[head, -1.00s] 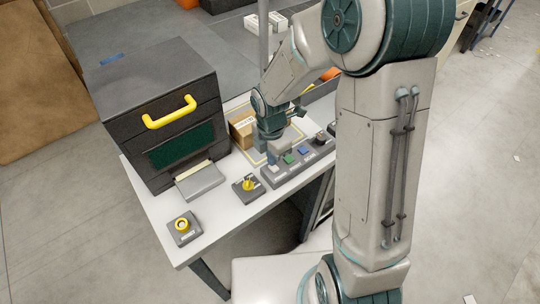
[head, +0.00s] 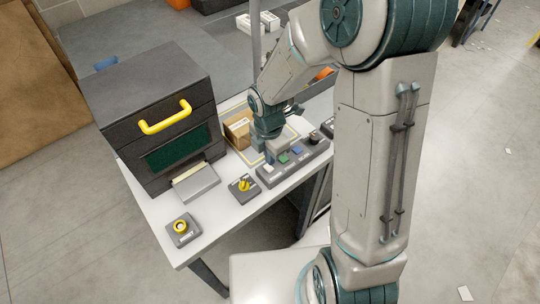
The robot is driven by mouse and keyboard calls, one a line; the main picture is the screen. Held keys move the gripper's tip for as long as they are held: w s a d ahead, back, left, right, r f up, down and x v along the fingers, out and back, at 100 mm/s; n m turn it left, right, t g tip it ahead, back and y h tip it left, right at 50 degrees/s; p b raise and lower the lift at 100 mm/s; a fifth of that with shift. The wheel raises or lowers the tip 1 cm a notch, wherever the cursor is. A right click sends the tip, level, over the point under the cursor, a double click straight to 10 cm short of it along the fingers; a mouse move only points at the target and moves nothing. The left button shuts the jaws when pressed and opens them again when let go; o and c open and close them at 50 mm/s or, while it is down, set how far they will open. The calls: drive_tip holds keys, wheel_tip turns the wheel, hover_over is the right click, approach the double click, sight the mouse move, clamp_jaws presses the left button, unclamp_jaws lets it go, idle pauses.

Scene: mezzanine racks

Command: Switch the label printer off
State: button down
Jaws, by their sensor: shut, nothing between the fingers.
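A dark grey machine (head: 150,110) with a yellow handle (head: 165,118) and a dark green window stands on the left of the white table; it looks like the label printer, but I cannot read a name on it. In front are a grey box with a yellow round button (head: 181,228) and a grey box with a yellow rotary knob (head: 243,185). To their right is a long grey button panel (head: 294,164) with white, green, blue and dark controls. My gripper (head: 270,158) is shut and empty, pointing down at the panel's left end. Its fingertips are small, and contact cannot be told.
A cardboard box (head: 237,132) stands behind my gripper on a yellow-outlined area. A grey post (head: 256,40) rises behind it. The table front between the button box and knob box is clear.

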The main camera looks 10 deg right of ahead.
sight(266, 164)
wheel_tip(266, 164, up, 12)
drive_tip(key=w+a, duration=0.1)
drive_tip(key=shift+w, duration=0.3)
drive_tip(key=shift+r, duration=0.1)
idle(0.3)
drive_tip(key=s+d+r+m+t, duration=0.2)
drive_tip(key=s+d+r+m, duration=0.2)
drive_tip(key=s+m, duration=0.3)
drive_tip(key=s+d+r+m+t, duration=0.2)
drive_tip(key=s+d+r+m, duration=0.2)
drive_tip(key=m, duration=1.3)
drive_tip(key=shift+s+d+r+m, duration=0.15)
drive_tip(key=shift+s+d+m, duration=0.15)
drive_tip(key=shift+s+d, duration=1.2)
